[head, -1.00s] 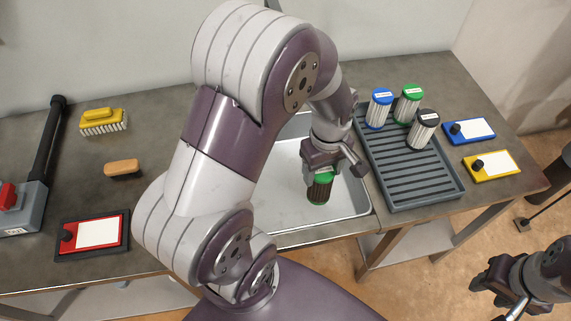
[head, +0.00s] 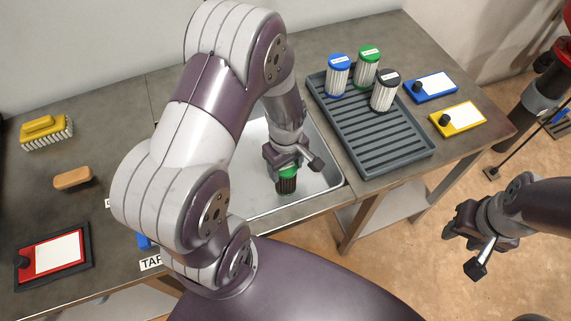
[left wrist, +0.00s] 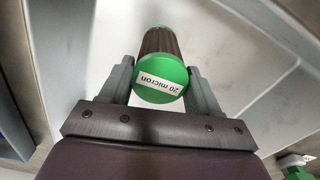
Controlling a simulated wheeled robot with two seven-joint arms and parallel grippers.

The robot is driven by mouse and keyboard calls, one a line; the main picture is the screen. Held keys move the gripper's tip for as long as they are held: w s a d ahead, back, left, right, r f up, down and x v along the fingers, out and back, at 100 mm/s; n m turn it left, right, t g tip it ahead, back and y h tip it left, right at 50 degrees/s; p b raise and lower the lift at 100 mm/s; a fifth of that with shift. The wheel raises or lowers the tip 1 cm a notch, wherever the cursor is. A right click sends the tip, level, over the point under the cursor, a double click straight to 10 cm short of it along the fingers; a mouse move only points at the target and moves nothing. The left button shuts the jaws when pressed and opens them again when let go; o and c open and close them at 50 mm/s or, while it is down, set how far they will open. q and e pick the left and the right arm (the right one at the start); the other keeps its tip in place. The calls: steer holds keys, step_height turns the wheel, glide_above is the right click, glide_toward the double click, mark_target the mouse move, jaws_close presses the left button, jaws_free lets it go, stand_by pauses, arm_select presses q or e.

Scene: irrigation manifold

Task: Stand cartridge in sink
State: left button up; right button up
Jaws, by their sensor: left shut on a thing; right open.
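The cartridge (head: 287,182) is dark and ribbed with a green cap. In the left wrist view its cap (left wrist: 162,80) carries a "20 micron" label. My left gripper (head: 287,165) is shut on its capped end, with one finger on each side, and holds it upright over the sink (head: 320,183). The sink is a pale metal basin set in the bench, partly hidden by my left arm. I cannot tell whether the cartridge's lower end touches the sink floor. My right gripper (head: 465,240) is open and empty, over the floor to the right of the bench.
A grey ribbed tray (head: 385,145) right of the sink holds white cartridges with blue (head: 338,75), green (head: 367,67) and black (head: 385,91) caps. Blue (head: 435,86) and yellow (head: 462,118) plates lie beyond it. A brush (head: 46,132), a tan block (head: 73,177) and a red plate (head: 55,257) lie left.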

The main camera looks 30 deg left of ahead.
arm_select(q)
steer(key=o, duration=1.5)
steer(key=shift+f, duration=0.1)
steer(key=shift+c, duration=0.2)
steer(key=s+d+r+m+t+p, duration=0.1)
steer(key=s+r+m, duration=0.3)
steer(key=r+m, duration=0.8)
step_height(320, 180, up, 2)
steer(key=shift+d+r+m+p, duration=0.2)
steer(key=shift+d+m+p, duration=0.1)
steer(key=shift+d+p, duration=0.35)
step_height(320, 180, up, 5)
steer(key=p, duration=0.5)
steer(key=shift+s+r, duration=0.1)
steer(key=shift+s, duration=0.05)
